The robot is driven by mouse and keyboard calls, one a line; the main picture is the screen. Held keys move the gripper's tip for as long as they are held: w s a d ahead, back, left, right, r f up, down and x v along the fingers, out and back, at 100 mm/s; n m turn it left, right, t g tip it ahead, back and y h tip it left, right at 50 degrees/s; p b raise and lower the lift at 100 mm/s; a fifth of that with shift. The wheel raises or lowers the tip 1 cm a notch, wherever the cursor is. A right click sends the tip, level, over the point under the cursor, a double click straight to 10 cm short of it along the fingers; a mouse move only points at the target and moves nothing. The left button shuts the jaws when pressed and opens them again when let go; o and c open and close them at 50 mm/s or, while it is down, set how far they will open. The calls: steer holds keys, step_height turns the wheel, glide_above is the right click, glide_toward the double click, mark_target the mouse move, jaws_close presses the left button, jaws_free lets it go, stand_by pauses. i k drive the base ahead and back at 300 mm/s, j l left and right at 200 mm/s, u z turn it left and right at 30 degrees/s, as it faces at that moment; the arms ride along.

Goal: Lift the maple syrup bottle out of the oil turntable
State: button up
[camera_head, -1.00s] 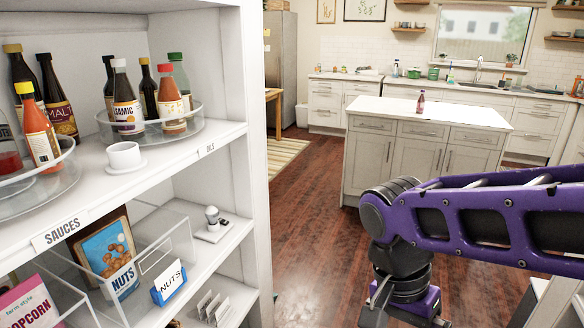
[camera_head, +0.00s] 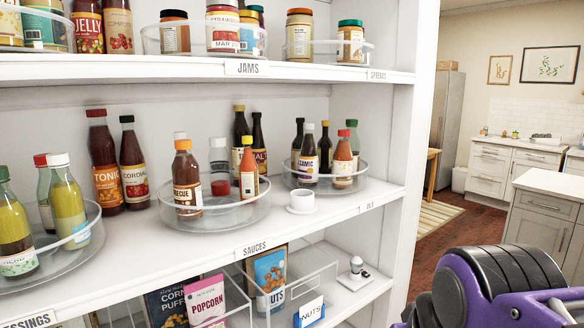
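The oil turntable (camera_head: 320,187), a clear round tray, stands at the right end of the middle shelf above a partly visible label. It holds several bottles: a dark one with a BALSAMIC-type label (camera_head: 308,162), a red-capped reddish one (camera_head: 342,165), a green-capped one (camera_head: 353,145), and dark ones behind, including a yellow-capped bottle (camera_head: 325,150). I cannot tell which, if any, is the maple syrup bottle; labels at the back are hidden. My gripper is not in view; only a purple and black part of my arm shows at the lower right.
The sauces turntable (camera_head: 225,215) stands farther left. The shelf above and the right side panel (camera_head: 400,150) bound the space. Open floor lies right of the shelves.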

mark_target(342, 158)
steer(key=l+u, duration=0.1)
steer(key=u, duration=0.3)
steer(key=i+l+u, duration=0.1)
steer(key=u, duration=0.25)
steer(key=l+u, duration=0.1)
steer(key=u, duration=0.3)
steer(key=i+l+u, duration=0.1)
steer(key=l+u, duration=0.8)
steer(key=l, duration=0.7)
steer(key=k, duration=0.05)
